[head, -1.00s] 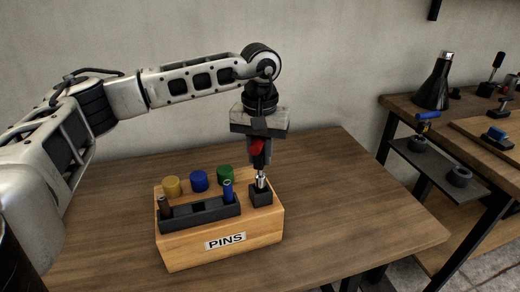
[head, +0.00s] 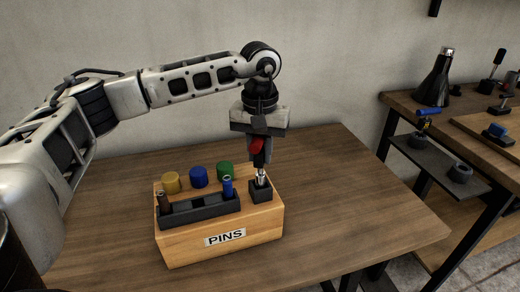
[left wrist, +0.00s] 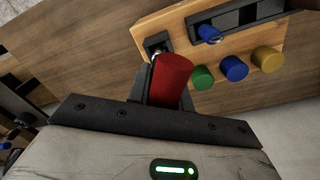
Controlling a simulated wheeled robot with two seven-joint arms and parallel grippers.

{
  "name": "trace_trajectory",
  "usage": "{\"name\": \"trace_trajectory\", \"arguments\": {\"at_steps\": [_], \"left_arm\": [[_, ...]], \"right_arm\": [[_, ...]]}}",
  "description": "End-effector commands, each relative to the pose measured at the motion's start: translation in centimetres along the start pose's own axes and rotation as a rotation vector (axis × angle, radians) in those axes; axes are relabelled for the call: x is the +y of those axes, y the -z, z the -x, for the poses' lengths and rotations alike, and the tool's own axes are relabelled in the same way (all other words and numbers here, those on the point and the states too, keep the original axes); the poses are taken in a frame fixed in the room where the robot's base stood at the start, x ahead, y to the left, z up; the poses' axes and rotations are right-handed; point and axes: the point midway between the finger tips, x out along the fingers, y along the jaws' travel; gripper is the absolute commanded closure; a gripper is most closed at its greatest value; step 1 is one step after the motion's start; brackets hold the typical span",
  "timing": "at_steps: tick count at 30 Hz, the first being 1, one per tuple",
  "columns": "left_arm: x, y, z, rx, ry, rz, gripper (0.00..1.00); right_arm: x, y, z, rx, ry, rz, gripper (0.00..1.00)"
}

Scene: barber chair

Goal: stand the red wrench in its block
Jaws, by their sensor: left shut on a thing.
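The red wrench (head: 256,146) has a red handle and a bright metal shank. My left gripper (head: 261,158) is shut on its handle and holds it roughly upright, shank down. The wooden block (head: 226,254) labelled PINS stands on the table, with a black square socket (head: 261,194) at its right end. The shank's lower end meets the socket's top; I cannot tell how deep it sits. In the left wrist view the red handle (left wrist: 169,82) hides most of the shank, beside the socket (left wrist: 157,42). My right gripper is out of view.
The table (head: 350,205) is clear to the right. A second bench (head: 400,103) stands further right.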

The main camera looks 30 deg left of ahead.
Motion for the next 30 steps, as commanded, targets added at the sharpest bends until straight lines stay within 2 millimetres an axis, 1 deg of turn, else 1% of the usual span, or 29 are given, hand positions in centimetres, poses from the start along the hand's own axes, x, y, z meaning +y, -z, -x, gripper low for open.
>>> {"name": "trace_trajectory", "arguments": {"at_steps": [9, 30], "left_arm": [[0.0, 0.0, -0.6, 0.002, -0.002, 0.000, 1.00], [0.1, 0.0, -2.0, 0.002, -0.002, 0.000, 1.00]], "right_arm": [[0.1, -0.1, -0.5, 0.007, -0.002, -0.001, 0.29], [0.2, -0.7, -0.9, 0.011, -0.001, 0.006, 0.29]]}}
